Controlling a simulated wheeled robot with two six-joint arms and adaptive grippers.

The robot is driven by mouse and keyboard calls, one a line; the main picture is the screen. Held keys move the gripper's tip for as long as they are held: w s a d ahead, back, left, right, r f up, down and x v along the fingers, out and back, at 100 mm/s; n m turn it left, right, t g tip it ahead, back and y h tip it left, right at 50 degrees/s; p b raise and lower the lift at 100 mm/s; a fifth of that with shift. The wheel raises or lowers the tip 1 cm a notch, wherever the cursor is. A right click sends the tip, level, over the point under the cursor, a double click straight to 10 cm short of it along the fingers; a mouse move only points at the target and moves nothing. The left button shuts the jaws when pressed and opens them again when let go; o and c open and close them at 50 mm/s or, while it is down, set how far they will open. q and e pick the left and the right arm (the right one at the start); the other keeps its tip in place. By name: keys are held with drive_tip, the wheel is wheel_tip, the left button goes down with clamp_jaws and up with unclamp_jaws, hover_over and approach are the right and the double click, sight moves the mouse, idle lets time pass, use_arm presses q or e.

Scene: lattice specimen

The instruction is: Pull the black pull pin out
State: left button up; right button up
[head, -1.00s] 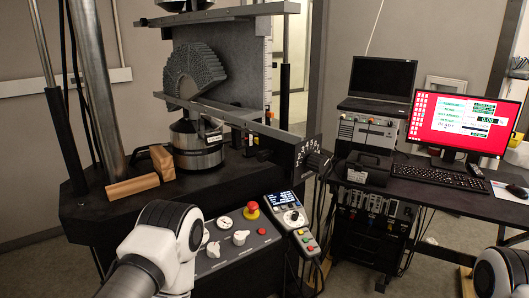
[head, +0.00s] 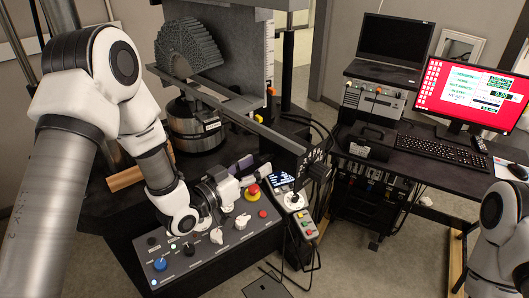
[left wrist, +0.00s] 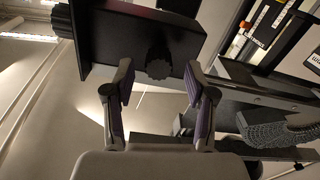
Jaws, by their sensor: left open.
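A round black knob (left wrist: 158,64), which looks like the pull pin, sticks out of a dark block (left wrist: 125,38) and appears between the fingers. I cannot tell how far beyond the fingertips it is. In the head view I cannot make out this knob. My right arm shows at the lower right, but its gripper is out of frame.
A long metal bar (head: 235,117) runs from the test machine to the numbered plate. Below my left gripper is the control panel (head: 225,258) with a red stop button (head: 253,191). A hand-held display unit (head: 292,199) is beside it. A desk with a red monitor (head: 476,92) is at right.

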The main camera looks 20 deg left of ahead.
sight(260, 163)
use_arm(q)
drive_tip(key=p+x, duration=0.1)
drive_tip(key=x, duration=0.2)
drive_tip(key=shift+w+d+r, duration=0.1)
drive_tip(key=shift+w+d, duration=0.05)
clamp_jaws()
drive_tip(key=shift+s+a+b, duration=0.3)
drive_tip(key=shift+s+b, duration=0.1)
drive_tip(key=shift+b, duration=0.15)
drive_tip(key=shift+s+a, duration=0.15)
drive_tip(key=shift+s, duration=0.15)
unclamp_jaws()
drive_tip(key=shift+s, duration=0.1)
drive_tip(key=shift+s+a, duration=0.1)
